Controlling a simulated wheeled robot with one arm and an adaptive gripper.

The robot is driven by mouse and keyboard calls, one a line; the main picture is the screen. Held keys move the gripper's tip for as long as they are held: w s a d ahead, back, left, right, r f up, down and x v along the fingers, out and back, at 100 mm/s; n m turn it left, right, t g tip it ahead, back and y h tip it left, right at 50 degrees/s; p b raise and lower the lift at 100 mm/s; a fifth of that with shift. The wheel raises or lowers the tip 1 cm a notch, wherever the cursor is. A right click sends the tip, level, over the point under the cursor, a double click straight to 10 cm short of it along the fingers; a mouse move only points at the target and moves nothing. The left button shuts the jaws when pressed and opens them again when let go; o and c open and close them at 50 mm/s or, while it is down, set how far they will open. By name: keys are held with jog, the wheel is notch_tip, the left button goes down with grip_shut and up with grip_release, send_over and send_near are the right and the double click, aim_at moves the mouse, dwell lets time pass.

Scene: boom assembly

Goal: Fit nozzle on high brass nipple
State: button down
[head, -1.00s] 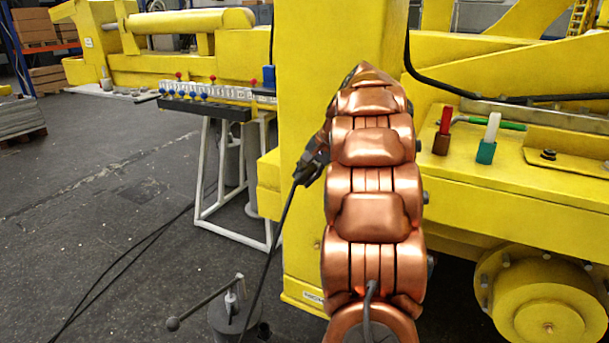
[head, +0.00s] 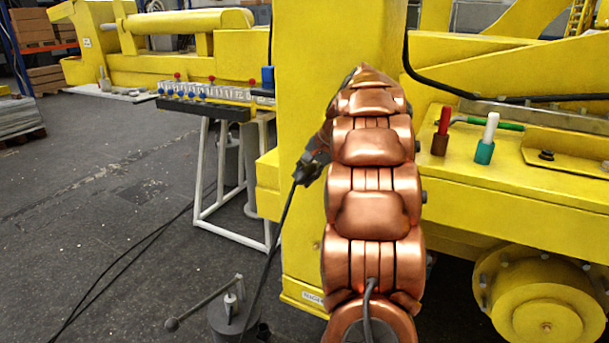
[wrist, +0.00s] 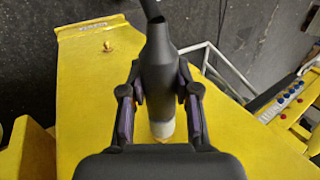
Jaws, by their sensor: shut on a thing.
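In the wrist view my gripper (wrist: 160,95) is shut on a dark grey, bottle-shaped nozzle (wrist: 158,65) with a pale end (wrist: 162,129). A dark hose leads off its narrow end at the top. A small brass nipple (wrist: 107,46) stands on a yellow surface (wrist: 85,75) to the upper left of the nozzle, apart from it in the picture. In the head view my copper arm hides most of the gripper; a dark end piece with the hose (head: 288,205) shows left of the arm, before the yellow column (head: 300,100).
The hose hangs toward a grey canister with a lever (head: 232,312) on the floor. A white-legged stand with a panel of coloured knobs (head: 215,98) is on the left. Red and white-green handles (head: 487,140) stand on the yellow machine at right. Open floor lies left.

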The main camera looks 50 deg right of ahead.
jog(key=shift+w+d, duration=0.15)
jog(key=shift+d, duration=0.3)
jog(key=c, duration=0.8)
grip_release()
jog(key=shift+o, duration=0.2)
jog(key=v, duration=1.2)
